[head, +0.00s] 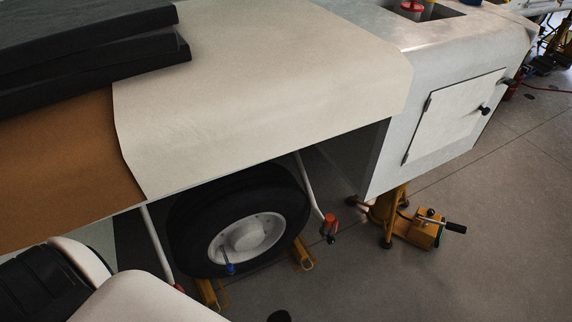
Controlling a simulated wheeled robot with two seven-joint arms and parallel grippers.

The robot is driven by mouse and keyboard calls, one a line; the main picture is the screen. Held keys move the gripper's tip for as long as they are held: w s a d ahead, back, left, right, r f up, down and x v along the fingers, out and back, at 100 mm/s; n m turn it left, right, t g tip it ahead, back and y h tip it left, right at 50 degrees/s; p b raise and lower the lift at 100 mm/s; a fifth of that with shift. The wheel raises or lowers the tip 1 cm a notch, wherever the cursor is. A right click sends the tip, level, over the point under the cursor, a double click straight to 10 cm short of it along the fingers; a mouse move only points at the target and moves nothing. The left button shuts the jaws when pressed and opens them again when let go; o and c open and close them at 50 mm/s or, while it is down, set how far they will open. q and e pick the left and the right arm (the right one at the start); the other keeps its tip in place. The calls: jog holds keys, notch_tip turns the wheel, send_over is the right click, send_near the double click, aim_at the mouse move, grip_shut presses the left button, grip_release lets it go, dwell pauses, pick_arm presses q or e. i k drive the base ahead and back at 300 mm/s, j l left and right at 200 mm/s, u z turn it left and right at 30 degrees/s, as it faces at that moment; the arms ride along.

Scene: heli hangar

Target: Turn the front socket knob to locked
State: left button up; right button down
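No part is clearly marked as the front socket knob. A red knob-like piece with a dark end (329,225) sits at the foot of a white strut, right of the wheel. A small blue knob-like piece (229,268) shows in front of the wheel's hub. Another red piece (179,287) is partly hidden at the foot of the left strut. A black round knob (485,110) is on the pale door panel (455,117) at the right. No locked or unlocked marking is readable. Neither gripper shows; only white and black arm parts of mine fill the lower left.
A large pale body with a cream cover (260,75) spans the view above a black tire (187,232). Dark pads (90,50) lie on top at left. A yellow jack (412,228) with a black handle stands on the floor. The grey floor (470,275) at lower right is mostly clear.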

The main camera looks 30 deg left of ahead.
aim_at(330, 241)
jog(key=u, duration=1)
jog(key=l+u, duration=0.25)
jog(key=u, duration=0.25)
jog(key=l+u, duration=0.25)
jog(key=u, duration=0.2)
jog(key=l+u, duration=0.3)
jog(key=u, duration=0.2)
jog(key=l+u, duration=0.25)
jog(key=u, duration=0.25)
